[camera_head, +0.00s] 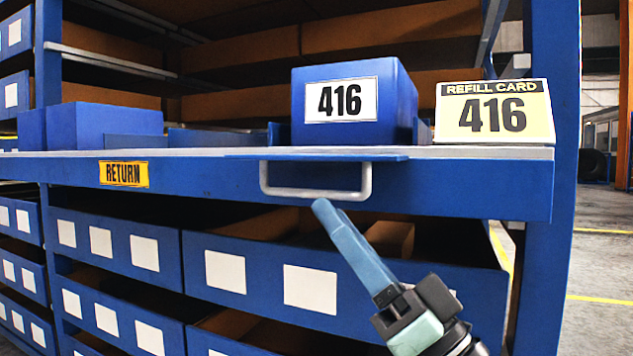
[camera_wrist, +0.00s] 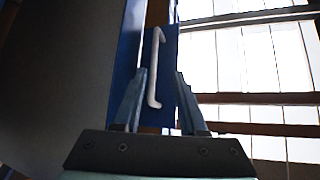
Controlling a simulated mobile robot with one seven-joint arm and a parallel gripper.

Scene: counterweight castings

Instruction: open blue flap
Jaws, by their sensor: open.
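The blue flap (camera_head: 385,158) shows as a thin, nearly level edge along the front of the shelf, below a blue box labelled 416 (camera_head: 402,105). A pale grey bar handle (camera_head: 316,195) hangs at the flap. My gripper (camera_head: 324,207) reaches up from the lower right, its tips just under the handle's bar in the head view. In the wrist view the open fingers (camera_wrist: 160,76) stand on either side of the handle (camera_wrist: 154,75), with a blue panel (camera_wrist: 168,85) behind it. I cannot tell whether the handle is between the fingertips or just beyond them.
A yellow "Refill card 416" (camera_head: 494,111) stands right of the box. A yellow "Return" label (camera_head: 124,174) is on the shelf front (camera_head: 210,177) at left. Lower blue bins (camera_head: 345,290) with blank labels lie behind my gripper. A rack upright (camera_head: 550,250) stands at right.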

